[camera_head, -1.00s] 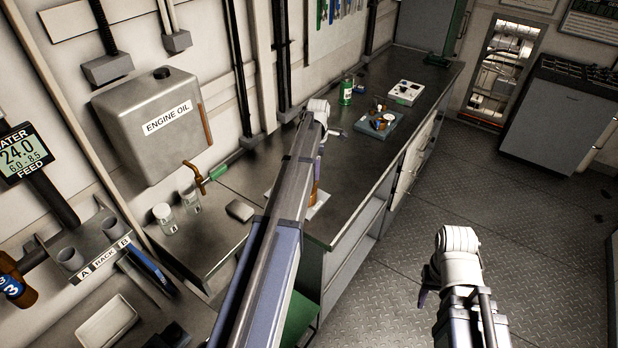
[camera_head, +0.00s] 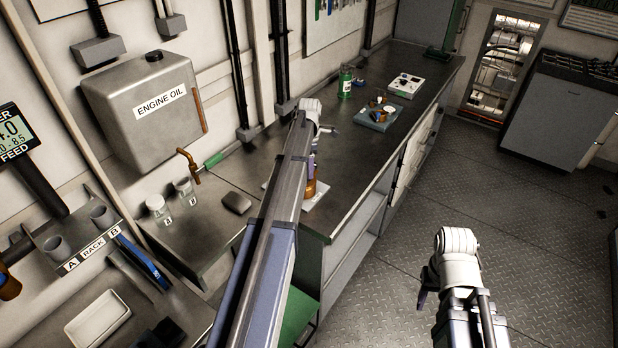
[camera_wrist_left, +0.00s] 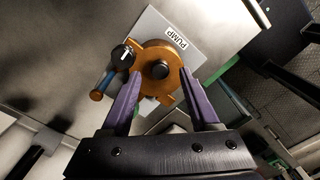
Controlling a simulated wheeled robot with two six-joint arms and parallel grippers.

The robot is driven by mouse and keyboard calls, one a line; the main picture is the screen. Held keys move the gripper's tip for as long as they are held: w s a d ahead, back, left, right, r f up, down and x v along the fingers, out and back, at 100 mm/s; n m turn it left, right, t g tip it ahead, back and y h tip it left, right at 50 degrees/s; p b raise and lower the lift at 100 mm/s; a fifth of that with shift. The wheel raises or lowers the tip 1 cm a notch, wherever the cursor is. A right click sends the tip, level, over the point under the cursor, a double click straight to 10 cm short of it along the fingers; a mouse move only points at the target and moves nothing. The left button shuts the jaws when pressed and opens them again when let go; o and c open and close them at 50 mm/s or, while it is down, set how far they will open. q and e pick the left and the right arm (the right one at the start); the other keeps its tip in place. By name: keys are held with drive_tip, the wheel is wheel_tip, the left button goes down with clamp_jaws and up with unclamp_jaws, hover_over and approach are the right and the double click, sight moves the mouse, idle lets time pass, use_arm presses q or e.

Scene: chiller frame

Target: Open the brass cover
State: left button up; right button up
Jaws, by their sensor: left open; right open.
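The brass cover (camera_wrist_left: 157,62) is a round orange-brown piece with a black knob at its middle, on a white plate marked PUMP (camera_wrist_left: 178,36). It looks shut, lying flat. In the head view the brass part (camera_head: 311,188) is partly hidden behind my left arm. My left gripper (camera_wrist_left: 159,76) is open, its purple fingers on either side of the cover's near part; contact cannot be told. My right gripper (camera_head: 424,290) is open and empty above the floor.

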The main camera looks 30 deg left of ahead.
use_arm(q)
wheel_tip(320, 180, down, 2)
drive_tip(key=shift+f+b, duration=0.1)
drive_tip(key=shift+b, duration=0.5)
drive_tip(key=shift+c, duration=0.2)
clamp_jaws()
idle(0.8)
